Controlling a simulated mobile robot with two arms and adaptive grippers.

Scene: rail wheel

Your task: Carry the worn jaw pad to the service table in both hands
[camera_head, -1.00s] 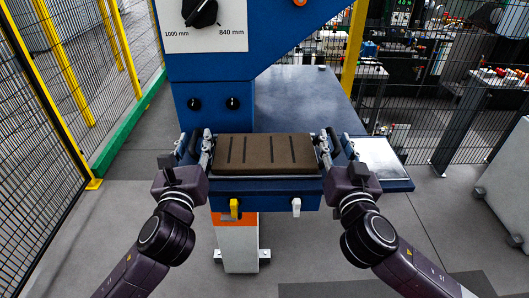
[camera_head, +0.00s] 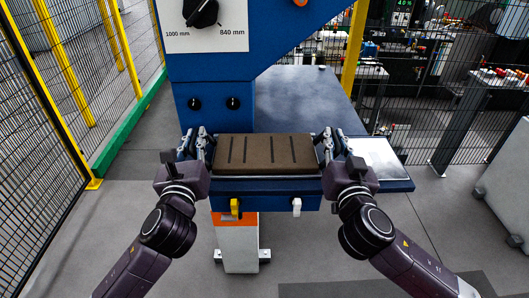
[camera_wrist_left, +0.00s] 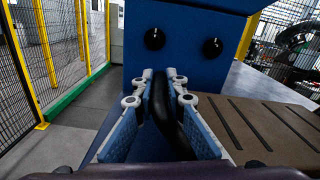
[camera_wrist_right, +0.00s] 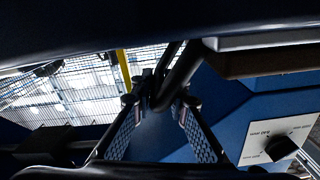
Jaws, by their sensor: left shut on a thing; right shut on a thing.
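The worn jaw pad (camera_head: 265,151) is a brown block with several dark grooves on top. It lies flat in a thin grey carrier above a blue shelf of the machine. Its left part also shows in the left wrist view (camera_wrist_left: 262,125). My left gripper (camera_head: 194,140) is at the pad's left end, shut on a black handle (camera_wrist_left: 166,112) between its fingers. My right gripper (camera_head: 335,142) is at the right end, shut on a dark handle (camera_wrist_right: 180,78). Any gap under the carrier is hidden.
The blue machine column (camera_head: 212,95) with dials stands right behind the pad. A dark blue table top (camera_head: 300,95) lies behind and right, and a silver plate (camera_head: 376,151) lies on a blue ledge at right. Mesh fences stand on both sides. The grey floor is open nearby.

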